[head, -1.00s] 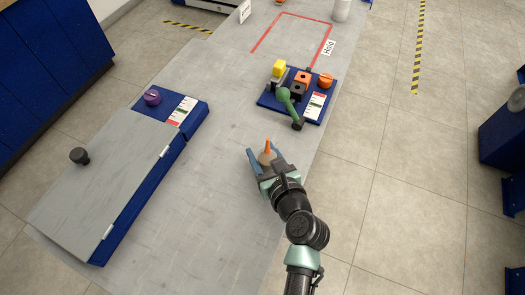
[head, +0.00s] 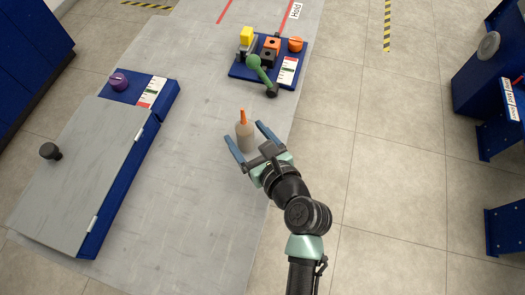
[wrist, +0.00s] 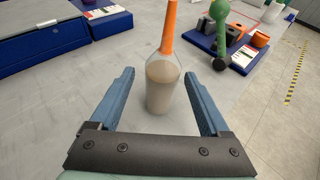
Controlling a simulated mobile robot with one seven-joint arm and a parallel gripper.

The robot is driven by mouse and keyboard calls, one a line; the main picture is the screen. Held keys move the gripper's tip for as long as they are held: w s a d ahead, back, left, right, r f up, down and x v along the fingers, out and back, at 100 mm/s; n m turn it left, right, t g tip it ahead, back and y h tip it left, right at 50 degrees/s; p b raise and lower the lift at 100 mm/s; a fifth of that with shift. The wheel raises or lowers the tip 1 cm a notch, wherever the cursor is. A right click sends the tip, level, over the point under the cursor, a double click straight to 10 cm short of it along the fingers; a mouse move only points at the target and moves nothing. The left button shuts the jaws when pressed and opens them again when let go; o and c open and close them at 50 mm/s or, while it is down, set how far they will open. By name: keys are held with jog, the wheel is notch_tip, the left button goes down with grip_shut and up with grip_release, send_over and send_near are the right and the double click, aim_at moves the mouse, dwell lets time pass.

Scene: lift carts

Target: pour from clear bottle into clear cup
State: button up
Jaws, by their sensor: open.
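A clear bottle (head: 244,138) with beige contents and an orange spout stands upright on the grey table (head: 200,150). It also shows in the wrist view (wrist: 162,85). My gripper (head: 245,131) is open, with its two blue fingers (wrist: 158,73) pointing to either side of the bottle.
A blue board (head: 240,72) with a green-knobbed lever, yellow and orange blocks and an orange knob lies beyond the bottle. A grey-lidded blue box (head: 90,170) with a purple knob is at the left. The table between is clear. Its right edge runs close beside my gripper.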

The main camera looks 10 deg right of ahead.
jog(key=v, duration=0.7)
jog(key=shift+s+d+r, duration=0.15)
jog(key=shift+s+d, duration=0.05)
jog(key=shift+s, duration=0.15)
jog(key=shift+w, duration=0.1)
jog(key=w+a+r+n+t+h, duration=0.1)
jog(key=w+r+n+t, duration=0.3)
jog(key=r+n, duration=0.8)
jog(key=w+a+r+n+t+h, duration=0.1)
jog(key=w+r+n+t, duration=0.4)
jog(key=r, duration=1.2)
jog(key=s+r+n+t+h+p, duration=0.1)
jog(key=s+r+n, duration=0.3)
jog(key=r, duration=1)
jog(key=s+a+r+n+t+h+p, duration=0.1)
jog(key=s+r+n+t, duration=0.3)
jog(key=r+n, duration=0.6)
notch_tip(320, 180, up, 4)
jog(key=shift+s+a+r+h+p, duration=0.1)
jog(key=shift+s+a+h+p, duration=0.15)
jog(key=shift+h, duration=0.35)
